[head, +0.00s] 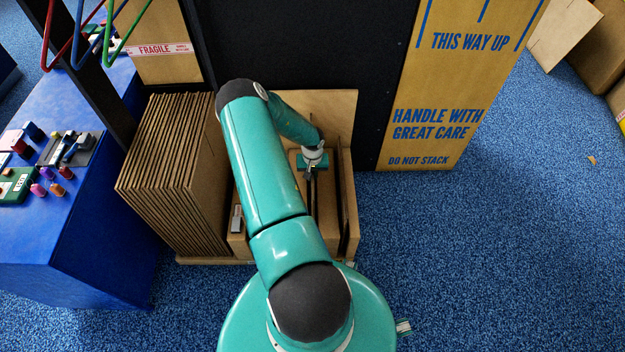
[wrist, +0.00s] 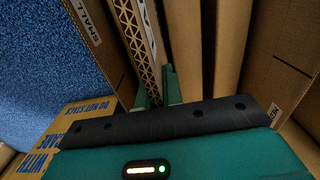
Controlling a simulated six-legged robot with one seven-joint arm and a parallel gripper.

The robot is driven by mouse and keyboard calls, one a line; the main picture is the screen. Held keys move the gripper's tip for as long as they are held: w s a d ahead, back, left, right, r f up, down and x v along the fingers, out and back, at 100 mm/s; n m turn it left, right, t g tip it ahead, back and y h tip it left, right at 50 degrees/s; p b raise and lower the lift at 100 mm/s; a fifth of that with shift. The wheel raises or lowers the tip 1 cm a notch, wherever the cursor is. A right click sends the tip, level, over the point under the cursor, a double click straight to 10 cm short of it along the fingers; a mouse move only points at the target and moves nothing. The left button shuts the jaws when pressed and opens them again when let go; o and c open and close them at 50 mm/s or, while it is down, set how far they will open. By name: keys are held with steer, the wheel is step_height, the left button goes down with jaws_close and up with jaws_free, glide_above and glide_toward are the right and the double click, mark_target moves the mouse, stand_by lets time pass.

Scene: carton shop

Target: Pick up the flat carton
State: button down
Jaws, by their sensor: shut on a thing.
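The flat carton (wrist: 140,50) shows in the wrist view as a narrow upright panel, edge-on, with a corrugated edge and a pale printed face. My gripper (wrist: 157,88) is shut on its upper edge, with a teal finger on either side. In the head view my gripper (head: 313,162) points down into a cardboard rack (head: 349,205) in front of the black panel. The carton's lower part is hidden inside the rack, and my arm covers part of the rack in the head view.
A stack of brown flat cardboard (head: 180,170) stands directly left of the rack. A blue bench (head: 95,235) with small parts is farther left. A tall printed carton (head: 440,110) stands behind to the right. Brown panels (wrist: 232,40) stand close beside the held carton.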

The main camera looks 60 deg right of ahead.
step_height(320, 180, up, 54)
steer(key=shift+f, duration=0.2)
stand_by(2.1)
